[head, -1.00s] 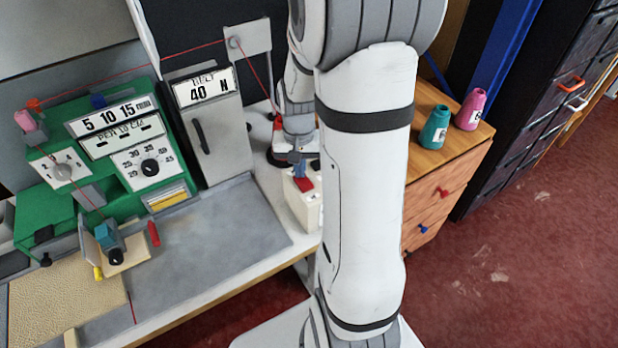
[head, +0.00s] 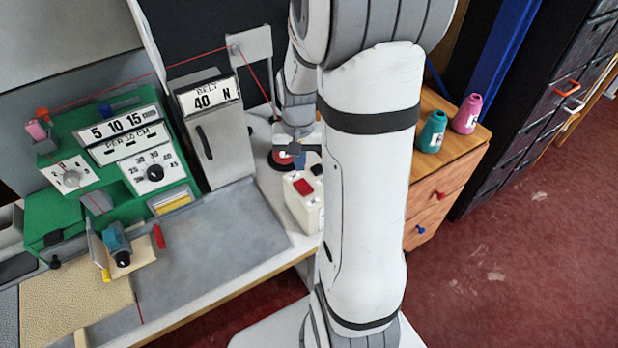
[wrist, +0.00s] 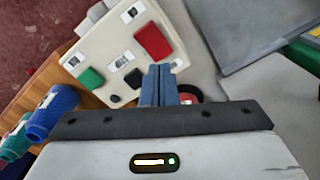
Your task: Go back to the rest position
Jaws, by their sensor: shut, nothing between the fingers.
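My gripper (wrist: 160,86) shows in the wrist view with its two blue fingers pressed together and nothing between them. In the head view my gripper (head: 298,160) is small, behind the cream control box (head: 308,212) and partly hidden by my arm. The box also shows in the wrist view (wrist: 108,42), just beyond the fingertips, with a red button (wrist: 153,41) and a green button (wrist: 90,79). I see no clear contact between the fingers and the box.
A green machine (head: 75,135) and a grey cabinet (head: 217,145) stand on the bench, with a red thread strung above. Thread cones (head: 433,132) stand on the wooden drawer unit (head: 450,175) at right. The grey bench top (head: 220,235) in front is mostly clear.

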